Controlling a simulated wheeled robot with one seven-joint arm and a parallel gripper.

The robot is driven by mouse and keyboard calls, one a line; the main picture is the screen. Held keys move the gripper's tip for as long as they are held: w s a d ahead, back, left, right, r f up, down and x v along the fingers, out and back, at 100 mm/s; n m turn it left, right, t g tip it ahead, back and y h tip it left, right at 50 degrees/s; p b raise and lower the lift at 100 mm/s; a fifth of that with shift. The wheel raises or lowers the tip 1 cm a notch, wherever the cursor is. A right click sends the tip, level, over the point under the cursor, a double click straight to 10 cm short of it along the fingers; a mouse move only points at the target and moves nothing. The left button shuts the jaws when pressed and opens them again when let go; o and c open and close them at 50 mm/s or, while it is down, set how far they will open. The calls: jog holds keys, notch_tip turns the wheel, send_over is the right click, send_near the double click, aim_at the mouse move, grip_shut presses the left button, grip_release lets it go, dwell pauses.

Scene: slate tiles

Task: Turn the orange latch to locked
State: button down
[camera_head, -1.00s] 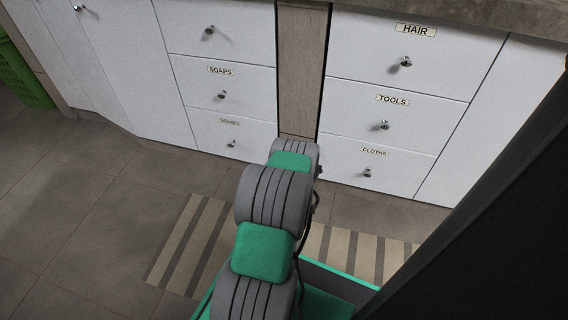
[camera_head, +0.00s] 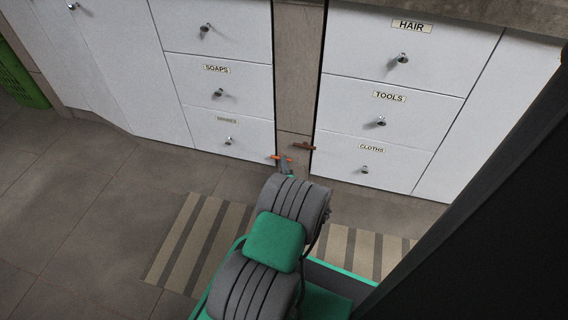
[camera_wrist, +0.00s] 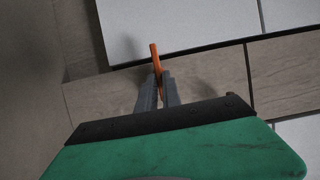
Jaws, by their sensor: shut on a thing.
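The orange latch (camera_head: 277,157) is a thin bar low on the wooden strip between two drawer columns. In the wrist view the orange latch (camera_wrist: 155,55) sticks out beyond the fingertips, pointing up and slightly left in the picture. In the head view my gripper (camera_head: 285,162) shows as a small grey tip at the latch, close to the strip. Whether the latch stands at its locked position cannot be told.
A brown bar (camera_head: 303,146) sits on the same strip, just right of the orange latch. Closed white drawers with knobs flank the strip, including the cloths drawer (camera_head: 365,165). A striped rug (camera_head: 195,235) lies on the tiled floor. A green basket (camera_head: 18,80) stands far left.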

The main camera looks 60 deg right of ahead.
jog(key=shift+w, duration=0.15)
dwell(0.3)
jog(key=c, duration=1.8)
grip_release()
jog(key=shift+w, duration=0.1)
jog(key=shift+o, duration=1.4)
jog(key=shift+s+a, duration=0.1)
jog(key=shift+s, duration=0.15)
